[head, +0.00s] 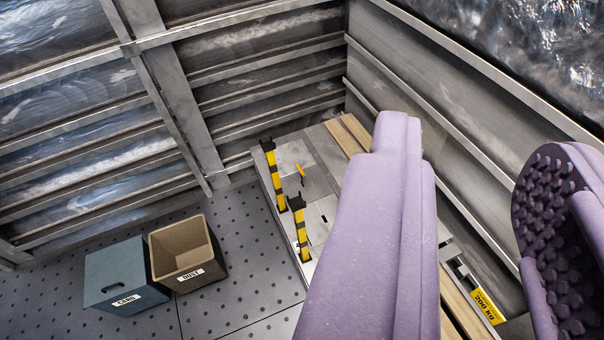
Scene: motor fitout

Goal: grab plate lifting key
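A small orange piece (301,171) stands on a grey metal plate (292,153) set in the low platform, between two yellow-and-black posts. It may be the plate lifting key, but it is too small to tell. My gripper (470,150) is in the foreground at the right, with two purple fingers wide apart. The right finger has a nubbed pad. Nothing shows between the fingers. The left finger hides part of the platform. The orange piece lies beyond the gripper and to its left, well apart from it.
The striped posts (274,178) (301,232) rise from the platform. A blue-grey box (118,268) and a brown open box (183,252) stand on the studded floor at the lower left. Ribbed metal walls (260,75) enclose the corner. A yellow 200 KG label (487,306) is at the lower right.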

